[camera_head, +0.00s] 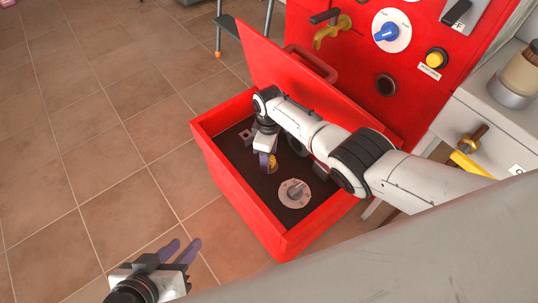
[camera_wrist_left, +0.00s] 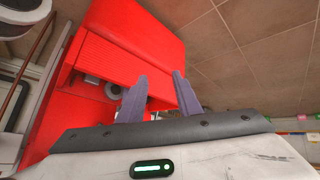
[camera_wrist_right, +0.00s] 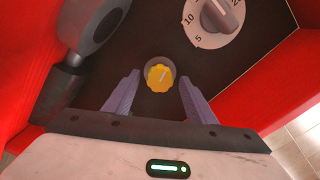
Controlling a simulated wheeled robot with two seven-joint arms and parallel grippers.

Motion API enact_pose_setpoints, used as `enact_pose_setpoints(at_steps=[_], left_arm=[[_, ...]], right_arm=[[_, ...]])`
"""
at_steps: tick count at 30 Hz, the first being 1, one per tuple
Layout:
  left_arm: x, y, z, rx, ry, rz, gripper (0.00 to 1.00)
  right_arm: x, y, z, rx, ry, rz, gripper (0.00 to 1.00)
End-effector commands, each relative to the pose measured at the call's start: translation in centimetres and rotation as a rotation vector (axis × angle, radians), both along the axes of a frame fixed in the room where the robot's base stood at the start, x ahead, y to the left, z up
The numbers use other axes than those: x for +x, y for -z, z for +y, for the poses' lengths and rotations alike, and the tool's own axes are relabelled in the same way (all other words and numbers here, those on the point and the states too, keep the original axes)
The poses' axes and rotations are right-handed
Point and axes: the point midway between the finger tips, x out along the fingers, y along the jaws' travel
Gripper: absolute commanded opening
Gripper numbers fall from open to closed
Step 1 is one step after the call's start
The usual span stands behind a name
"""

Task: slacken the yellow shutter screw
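The yellow shutter screw (camera_wrist_right: 160,77) is a small knurled knob with a slot line on its top, on a grey round base on the dark floor inside the red housing. It also shows in the head view (camera_head: 272,161), partly hidden by my right gripper (camera_head: 266,160). In the right wrist view my right gripper (camera_wrist_right: 159,80) is open, its purple fingers on either side of the screw, with a visible gap on each side. My left gripper (camera_head: 184,250) is open and empty over the tiled floor, low in the head view. Its parted fingers also show in the left wrist view (camera_wrist_left: 159,78).
A grey numbered dial (camera_head: 294,194) sits near the screw. The red housing walls (camera_head: 240,205) and raised red lid (camera_head: 290,65) surround my right arm. A dark rounded part (camera_wrist_right: 88,30) stands left of the screw. A blue knob (camera_head: 387,33) and yellow button (camera_head: 437,58) are on the panel behind.

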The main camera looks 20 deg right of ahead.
Motion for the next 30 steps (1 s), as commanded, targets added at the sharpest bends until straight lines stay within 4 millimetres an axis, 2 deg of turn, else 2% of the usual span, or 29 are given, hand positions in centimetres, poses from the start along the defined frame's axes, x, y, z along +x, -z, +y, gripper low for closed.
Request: enact_pose_setpoints(at_steps=[5,15,19,30], left_arm=[[0.1,-0.4,0.0,-0.001,-0.001,-0.004,0.31],[-0.8,-2.9,2.0,-0.018,-0.112,-0.089,0.31],[-1.1,-3.5,2.6,-0.02,-0.139,-0.121,0.31],[-1.3,-3.6,3.0,-0.022,-0.152,-0.14,0.31]], right_arm=[[0.0,-0.4,0.0,0.0,0.0,0.0,0.51],[0.0,-5.6,0.0,0.0,0.0,-0.001,0.51],[0.0,-7.0,0.0,0.001,0.0,-0.001,0.51],[0.0,-7.5,0.0,0.0,0.0,0.0,0.51]])
